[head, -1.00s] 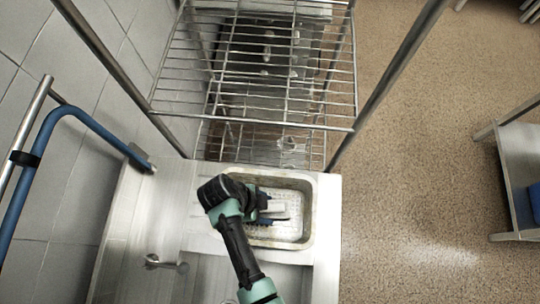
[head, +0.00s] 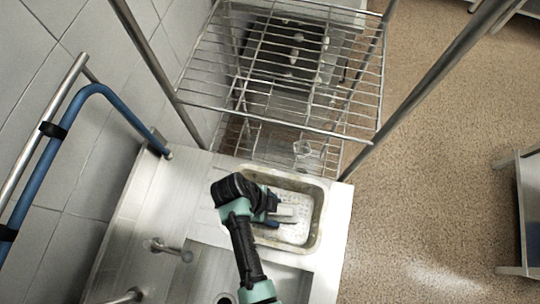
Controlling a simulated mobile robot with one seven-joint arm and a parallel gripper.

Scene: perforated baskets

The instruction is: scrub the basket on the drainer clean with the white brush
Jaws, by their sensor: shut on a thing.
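The basket (head: 321,214) is a pale, perforated, rectangular tray with brownish marks along its walls. It sits on the steel drainer (head: 337,222) in the head view. My gripper (head: 277,208) reaches over the basket's left wall, with its fingers inside the basket outline. It is shut on the white brush (head: 285,211), seen as a small pale block over the basket floor. My wrist and arm hide the basket's left side and part of the brush. Whether the brush touches the floor is hard to tell.
A wire rack (head: 290,75) with steel posts stands just beyond the drainer. A tap (head: 168,247) is left of my arm. A blue hose (head: 62,112) runs along the tiled wall. Open floor (head: 430,170) lies to the right, with a steel table (head: 530,210) at the edge.

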